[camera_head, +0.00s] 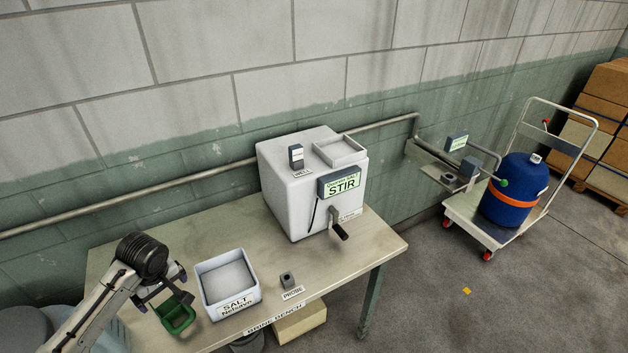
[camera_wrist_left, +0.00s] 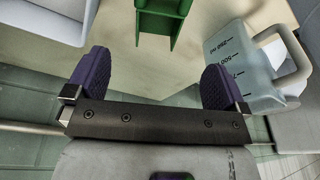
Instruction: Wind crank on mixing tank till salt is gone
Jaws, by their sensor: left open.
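The mixing tank (camera_head: 285,200) is a white box at the back of the bench, with a green STIR sign (camera_head: 340,184) on its front. Its crank (camera_head: 340,230) has a dark handle sticking out low on the front. Its inside cannot be seen. My left gripper (camera_head: 161,291) is open at the bench's left, just above a green scoop (camera_head: 177,318). In the left wrist view the scoop's green handle (camera_wrist_left: 163,22) lies beyond the spread purple fingers, apart from them. My right gripper is not seen.
A clear measuring jug (camera_wrist_left: 238,65) is right of the fingers in the wrist view. A small dark probe (camera_head: 287,279) sits on the bench (camera_head: 195,232) between tub and crank. A cart with a blue drum (camera_head: 512,195) stands right. Bench space before the crank is clear.

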